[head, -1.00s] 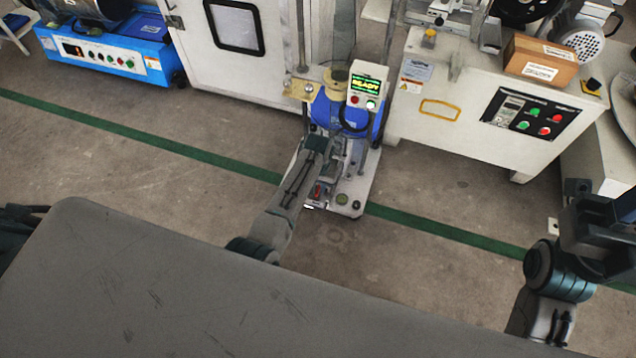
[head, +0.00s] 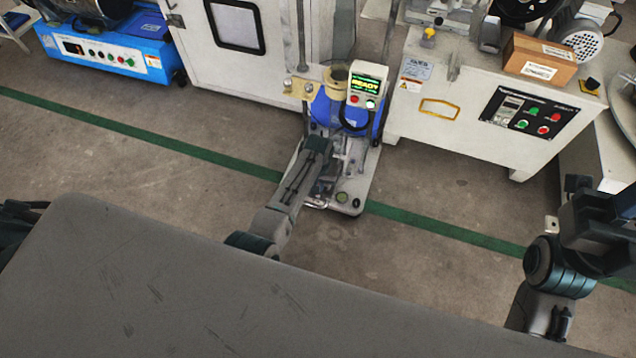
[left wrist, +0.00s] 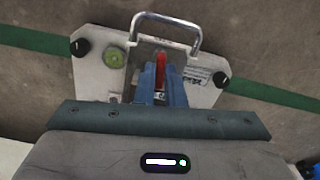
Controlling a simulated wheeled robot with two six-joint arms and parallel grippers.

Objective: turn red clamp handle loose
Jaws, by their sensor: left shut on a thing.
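The red clamp handle (left wrist: 161,70) shows in the left wrist view as a red bar between the blue fingers of my left gripper (left wrist: 160,84). The fingers are shut on it. In the head view my left gripper (head: 322,184) is low over the front of the testing machine's light base plate (head: 359,192), and hides the handle there. The plate (left wrist: 93,83) also shows in the left wrist view, with a metal loop handle (left wrist: 165,18) just beyond the red handle. My right gripper (head: 600,225) is at the right edge, away from the machine; its jaw opening is unclear.
The machine's display box (head: 366,84) reads READY above the plate. A green round part (left wrist: 115,58) sits left of the clamp. White cabinets (head: 440,105) stand behind. A grey surface (head: 150,280) fills the front; floor between is clear.

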